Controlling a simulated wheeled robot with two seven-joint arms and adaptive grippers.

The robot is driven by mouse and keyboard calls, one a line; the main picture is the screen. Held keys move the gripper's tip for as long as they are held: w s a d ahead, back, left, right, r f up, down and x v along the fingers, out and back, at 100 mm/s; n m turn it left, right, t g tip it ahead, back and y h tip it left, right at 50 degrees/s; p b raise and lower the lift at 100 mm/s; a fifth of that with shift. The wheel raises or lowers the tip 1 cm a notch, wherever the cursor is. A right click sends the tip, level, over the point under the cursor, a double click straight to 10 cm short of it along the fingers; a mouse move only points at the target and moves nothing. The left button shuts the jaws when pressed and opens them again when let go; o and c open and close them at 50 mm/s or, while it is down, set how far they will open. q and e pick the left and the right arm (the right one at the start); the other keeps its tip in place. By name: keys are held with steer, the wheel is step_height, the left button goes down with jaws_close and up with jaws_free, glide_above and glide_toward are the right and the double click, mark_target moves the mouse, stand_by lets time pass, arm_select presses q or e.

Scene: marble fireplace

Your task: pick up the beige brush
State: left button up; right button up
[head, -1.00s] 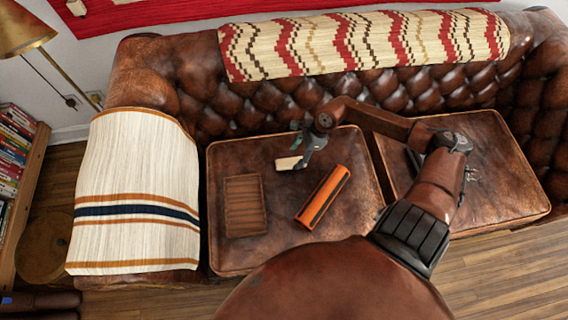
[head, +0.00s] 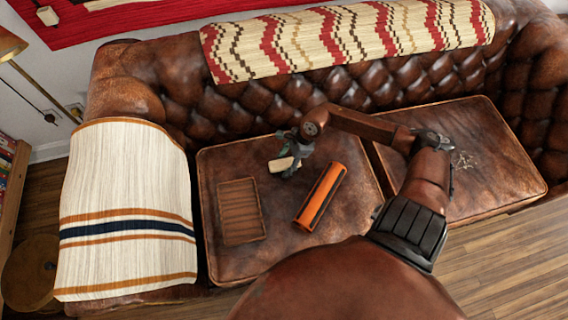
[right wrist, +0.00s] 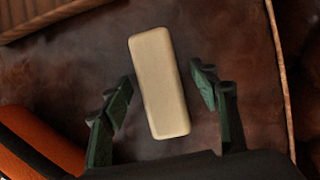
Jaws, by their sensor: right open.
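The beige brush (head: 280,164) lies on the brown leather cushion of the sofa, near the back of the seat. In the right wrist view the brush (right wrist: 159,83) is a pale rounded block, slightly tilted. My right gripper (head: 291,170) is open at the brush, partly covering its right end in the head view. In the right wrist view its green fingers (right wrist: 163,85) stand apart, one on each side of the brush, with gaps between them and it. My left gripper is not in view.
An orange and black case (head: 320,196) lies to the right and front of the brush. A brown wooden tray (head: 241,211) lies to its left. A striped cream blanket (head: 127,180) covers the left armrest. The tufted backrest (head: 270,108) rises behind.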

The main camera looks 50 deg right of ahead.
mark_target(285, 162)
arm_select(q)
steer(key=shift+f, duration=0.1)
arm_select(e)
steer(key=shift+f, duration=0.25)
steer(key=shift+c, duration=0.4)
steer(key=c, duration=1.2)
steer(key=shift+c, duration=0.2)
steer(key=shift+r, duration=0.1)
steer(key=shift+r, duration=0.45)
step_height(285, 162, up, 9)
steer(key=p, duration=0.3)
steer(key=shift+f+p, duration=0.2)
steer(key=shift+p, duration=0.2)
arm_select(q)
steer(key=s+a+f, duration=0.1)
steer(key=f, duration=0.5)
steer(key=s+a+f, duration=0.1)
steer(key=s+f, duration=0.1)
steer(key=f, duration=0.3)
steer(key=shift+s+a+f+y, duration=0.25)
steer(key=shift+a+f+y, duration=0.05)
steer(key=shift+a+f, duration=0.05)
arm_select(e)
steer(key=shift+r, duration=0.45)
